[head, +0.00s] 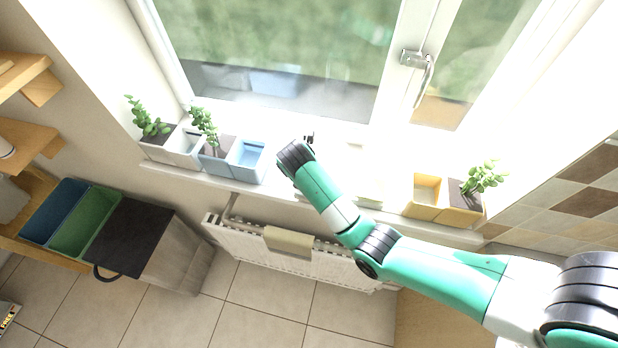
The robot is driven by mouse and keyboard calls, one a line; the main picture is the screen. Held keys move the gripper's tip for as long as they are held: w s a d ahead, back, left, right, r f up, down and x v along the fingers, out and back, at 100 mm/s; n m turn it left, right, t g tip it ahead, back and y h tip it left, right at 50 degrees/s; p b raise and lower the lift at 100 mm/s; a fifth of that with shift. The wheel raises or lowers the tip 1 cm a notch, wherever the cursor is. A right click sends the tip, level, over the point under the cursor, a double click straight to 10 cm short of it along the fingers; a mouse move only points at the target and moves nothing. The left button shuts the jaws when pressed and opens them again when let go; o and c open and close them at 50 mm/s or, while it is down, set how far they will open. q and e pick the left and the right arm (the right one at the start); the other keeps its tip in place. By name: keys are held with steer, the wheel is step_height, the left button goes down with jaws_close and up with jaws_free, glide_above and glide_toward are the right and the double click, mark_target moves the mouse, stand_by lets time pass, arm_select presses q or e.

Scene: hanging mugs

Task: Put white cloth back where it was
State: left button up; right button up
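A beige-white cloth (289,241) hangs folded over the top edge of the white radiator (340,262) below the window. My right arm comes in from the right and reaches over the windowsill. Its wrist ends near the sill's middle, and only a small dark part of my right gripper (308,138) shows beyond it. The fingers are mostly hidden, so I cannot tell whether they are open or hold anything. The gripper is above and apart from the cloth on the radiator. My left gripper is not in view.
Blue and white planters (247,158) stand on the sill's left, yellow planters (425,196) on its right. A pale object (369,192), too washed out to identify, is on the sill behind my arm. A dark-topped bin (130,235) stands left of the radiator.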

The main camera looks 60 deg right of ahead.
steer(key=shift+f, duration=0.35)
stand_by(0.4)
steer(key=o, duration=1.3)
